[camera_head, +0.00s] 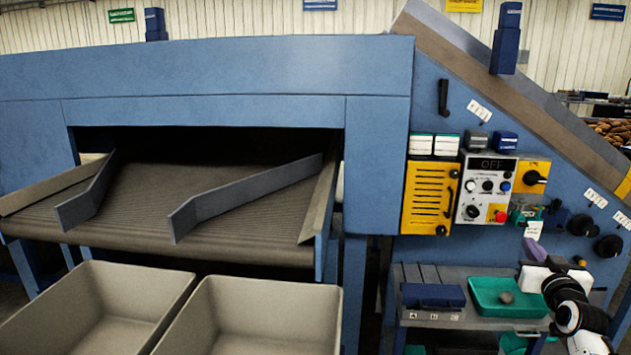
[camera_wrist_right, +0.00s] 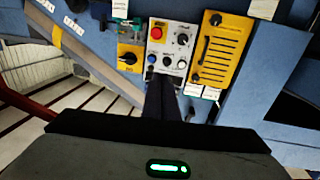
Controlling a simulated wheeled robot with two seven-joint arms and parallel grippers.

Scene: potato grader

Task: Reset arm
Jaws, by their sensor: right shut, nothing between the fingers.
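My right arm comes in at the lower right of the head view. Its gripper (camera_head: 534,248) is in front of the machine, below and to the right of the control box. In the right wrist view, the two dark fingers (camera_wrist_right: 161,98) lie together, shut and empty, pointing toward the control box. The grey control box (camera_head: 487,188) has a display reading OFF, several knobs and a red button (camera_head: 499,215). The box also shows upside down in the right wrist view (camera_wrist_right: 172,48). The fingers appear apart from the panel, though the exact gap is hard to tell. My left gripper is not in view.
A yellow slotted panel (camera_head: 430,198) is left of the control box. Below it, a shelf holds a blue case (camera_head: 433,296) and a green tray (camera_head: 490,309) with a dark round object. Two beige bins (camera_head: 262,283) stand below the conveyor (camera_head: 150,235). Black knobs (camera_head: 581,224) protrude at right.

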